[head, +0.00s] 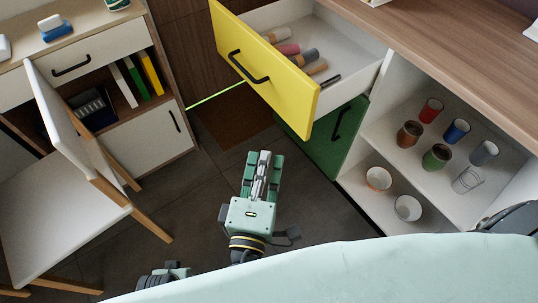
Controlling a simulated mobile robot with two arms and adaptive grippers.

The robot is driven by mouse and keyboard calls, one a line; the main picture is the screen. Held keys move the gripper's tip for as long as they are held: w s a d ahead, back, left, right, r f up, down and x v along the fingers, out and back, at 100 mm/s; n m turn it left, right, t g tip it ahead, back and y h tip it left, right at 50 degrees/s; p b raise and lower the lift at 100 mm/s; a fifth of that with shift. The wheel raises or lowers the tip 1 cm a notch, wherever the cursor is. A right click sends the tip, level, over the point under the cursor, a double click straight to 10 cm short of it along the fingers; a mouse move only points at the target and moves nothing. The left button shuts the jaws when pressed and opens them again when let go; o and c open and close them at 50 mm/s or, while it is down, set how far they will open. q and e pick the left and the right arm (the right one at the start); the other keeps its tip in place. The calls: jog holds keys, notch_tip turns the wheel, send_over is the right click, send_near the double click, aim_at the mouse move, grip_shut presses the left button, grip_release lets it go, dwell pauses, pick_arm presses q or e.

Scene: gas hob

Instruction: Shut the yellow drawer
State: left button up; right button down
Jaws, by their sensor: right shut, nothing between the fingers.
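The yellow drawer (263,73) is pulled well out of the wooden-topped counter. Its yellow front has a dark bar handle (248,67). Several small cylinders in tan, pink and brown lie inside it, with a thin dark item near the front. My right gripper (262,158) is over the floor, in front of and below the drawer in the picture. Its fingers are together and empty, pointing towards the drawer, with a visible gap to the yellow front. My left gripper's fingers do not show.
A green front (330,135) with a dark handle sits under the yellow drawer. An open shelf (385,155) at right holds several cups. A white chair (50,215) and a cabinet (150,138) stand at left. Dark floor (200,215) between them is free.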

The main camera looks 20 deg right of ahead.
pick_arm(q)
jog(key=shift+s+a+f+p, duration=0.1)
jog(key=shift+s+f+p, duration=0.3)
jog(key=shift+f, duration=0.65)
pick_arm(e)
jog(key=s+d+x, duration=0.1)
jog(key=d+x, duration=0.1)
jog(key=x, duration=0.9)
jog(key=shift+d, duration=0.3)
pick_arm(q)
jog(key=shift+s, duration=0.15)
pick_arm(e)
jog(key=shift+f, duration=0.1)
